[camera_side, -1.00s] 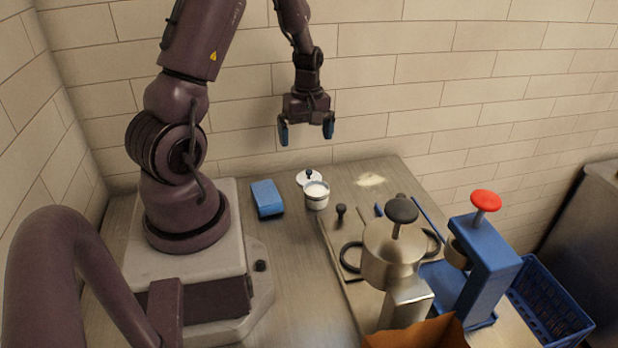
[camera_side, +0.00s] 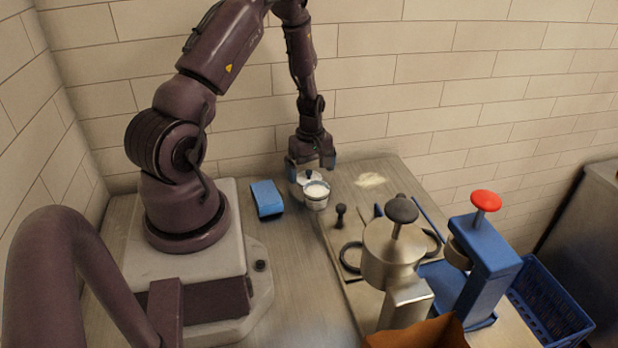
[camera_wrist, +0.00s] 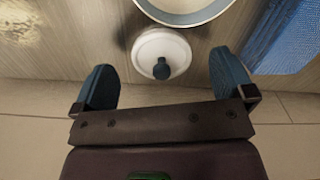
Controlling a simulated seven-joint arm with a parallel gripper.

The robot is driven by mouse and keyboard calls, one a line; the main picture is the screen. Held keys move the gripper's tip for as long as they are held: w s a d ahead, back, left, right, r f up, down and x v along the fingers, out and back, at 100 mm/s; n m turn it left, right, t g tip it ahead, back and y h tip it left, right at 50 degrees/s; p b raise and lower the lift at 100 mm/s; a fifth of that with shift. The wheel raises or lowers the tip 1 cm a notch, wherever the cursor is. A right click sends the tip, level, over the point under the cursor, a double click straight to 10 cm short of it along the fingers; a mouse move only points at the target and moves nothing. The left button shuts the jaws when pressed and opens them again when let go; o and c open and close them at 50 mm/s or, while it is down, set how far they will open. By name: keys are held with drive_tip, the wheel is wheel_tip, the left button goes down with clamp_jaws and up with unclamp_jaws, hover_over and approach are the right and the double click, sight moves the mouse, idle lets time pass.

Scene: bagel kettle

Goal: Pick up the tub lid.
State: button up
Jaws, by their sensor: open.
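The tub lid (camera_wrist: 150,50) is a white disc with a dark knob (camera_wrist: 161,70) in its middle. In the wrist view it lies flat on the metal counter between my two blue fingertips, with a gap on each side. In the side view the lid (camera_side: 297,176) shows behind the tub, partly hidden by my gripper (camera_side: 311,166). My gripper is open and low over the lid, fingers pointing down, and holds nothing. The white tub (camera_side: 316,198) with white contents stands right beside the lid; its rim (camera_wrist: 190,20) shows at the top of the wrist view.
A blue block (camera_side: 267,198) lies left of the tub. A pale powder patch (camera_side: 370,180) is to the right. The tiled wall is close behind.

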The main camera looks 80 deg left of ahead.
drive_tip(key=shift+f, duration=0.95)
drive_tip(key=shift+c, duration=0.2)
drive_tip(key=c, duration=0.9)
drive_tip(key=shift+r, duration=0.1)
